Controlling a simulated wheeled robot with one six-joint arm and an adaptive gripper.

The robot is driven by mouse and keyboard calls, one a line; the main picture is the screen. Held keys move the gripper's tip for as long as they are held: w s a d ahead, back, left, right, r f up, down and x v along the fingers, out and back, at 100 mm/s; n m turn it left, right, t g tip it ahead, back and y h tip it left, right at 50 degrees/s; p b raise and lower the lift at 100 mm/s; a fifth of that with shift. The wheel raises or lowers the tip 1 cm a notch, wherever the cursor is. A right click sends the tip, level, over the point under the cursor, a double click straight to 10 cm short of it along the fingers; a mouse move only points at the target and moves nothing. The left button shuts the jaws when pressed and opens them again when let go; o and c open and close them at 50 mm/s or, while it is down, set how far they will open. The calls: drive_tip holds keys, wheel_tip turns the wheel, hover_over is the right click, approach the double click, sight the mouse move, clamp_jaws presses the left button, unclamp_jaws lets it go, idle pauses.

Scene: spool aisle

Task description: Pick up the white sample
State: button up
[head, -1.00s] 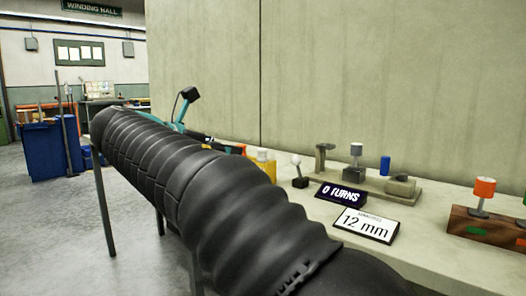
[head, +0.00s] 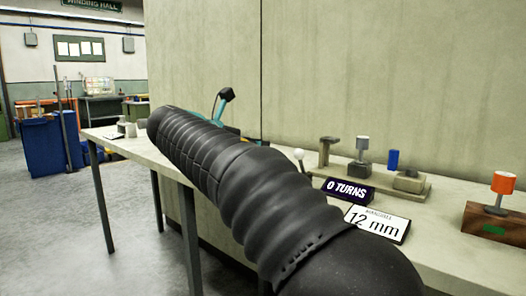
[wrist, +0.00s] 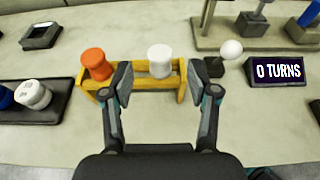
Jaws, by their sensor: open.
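A white sample (wrist: 160,60), a short pale cylinder, stands upright at the right end of a small yellow rack (wrist: 140,80) in the wrist view. An orange sample (wrist: 96,63) stands at the rack's left end. My gripper (wrist: 157,82) is open and empty, with its fingertips to the left and right of the white sample in the picture. I cannot tell whether they are level with it. Another white piece (wrist: 33,94) lies in a dark tray at the left beside a blue one. In the head view my arm hides the rack and gripper fingers.
A white ball on a dark base (wrist: 231,49) stands close right of the rack. The "0 TURNS" display (head: 347,190), a "12 mm" card (head: 377,223) and a wooden block with an orange spool (head: 503,183) are farther right. A wall runs behind the bench.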

drive_tip(key=x, duration=0.4)
drive_tip(key=shift+w+d+f+b, duration=0.2)
drive_tip(key=shift+w+b, duration=0.1)
drive_tip(key=shift+b, duration=0.1)
drive_tip(key=shift+c, duration=0.3)
clamp_jaws()
drive_tip(key=shift+r, duration=0.15)
